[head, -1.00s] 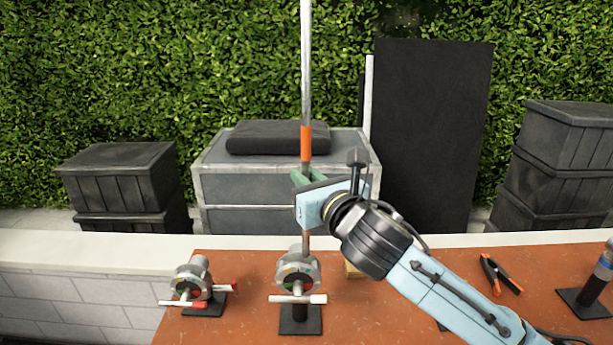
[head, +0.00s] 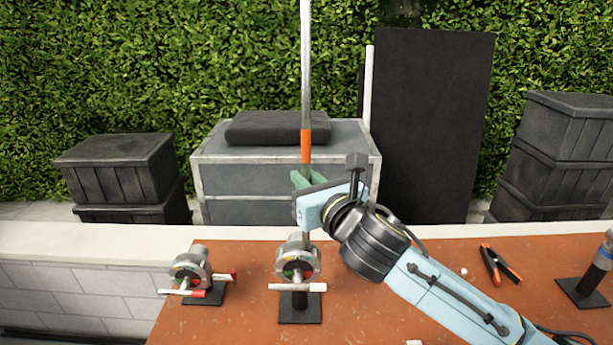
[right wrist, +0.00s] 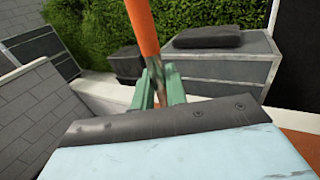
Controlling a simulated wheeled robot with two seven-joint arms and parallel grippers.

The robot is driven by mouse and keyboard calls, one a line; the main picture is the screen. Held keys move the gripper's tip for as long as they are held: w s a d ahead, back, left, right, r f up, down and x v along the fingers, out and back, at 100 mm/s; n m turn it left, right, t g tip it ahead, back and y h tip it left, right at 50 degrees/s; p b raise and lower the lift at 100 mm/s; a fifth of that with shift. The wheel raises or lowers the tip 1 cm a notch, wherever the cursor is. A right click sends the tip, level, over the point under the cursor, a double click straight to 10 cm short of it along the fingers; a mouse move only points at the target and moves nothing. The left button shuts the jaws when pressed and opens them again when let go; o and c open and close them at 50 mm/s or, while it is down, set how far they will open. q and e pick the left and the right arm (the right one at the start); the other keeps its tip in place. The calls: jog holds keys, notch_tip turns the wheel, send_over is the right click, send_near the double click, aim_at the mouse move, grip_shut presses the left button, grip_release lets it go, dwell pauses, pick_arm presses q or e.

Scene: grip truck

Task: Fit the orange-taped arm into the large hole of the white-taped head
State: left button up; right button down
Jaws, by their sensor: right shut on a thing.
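The orange-taped arm (head: 306,146) is a long thin metal rod, held upright with its orange band above my gripper. My right gripper (head: 308,180) is shut on it below the tape. In the right wrist view the orange tape (right wrist: 142,28) rises between the green fingers (right wrist: 156,88). The white-taped head (head: 298,262) stands on a black base, its handle wrapped in white tape. The rod's lower end lies at or just behind the top of this head; whether it is in the large hole is hidden. My left gripper is out of view.
A red-taped head (head: 189,270) stands left of the white-taped one. Orange-handled pliers (head: 495,265) and a blue-banded stand (head: 590,280) are on the right of the brown table (head: 400,318). A low wall, crates and a grey case stand behind.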

jog(key=shift+f, duration=0.4)
dwell(0.5)
jog(key=shift+f+b, duration=0.95)
jog(key=shift+f, duration=1.15)
jog(key=c, duration=1.3)
grip_release()
jog(key=shift+c, duration=0.2)
jog(key=shift+f, duration=0.1)
jog(key=v, duration=1.3)
jog(key=shift+s+b, duration=0.2)
jog(key=shift+b, duration=0.25)
jog(key=shift+d, duration=0.1)
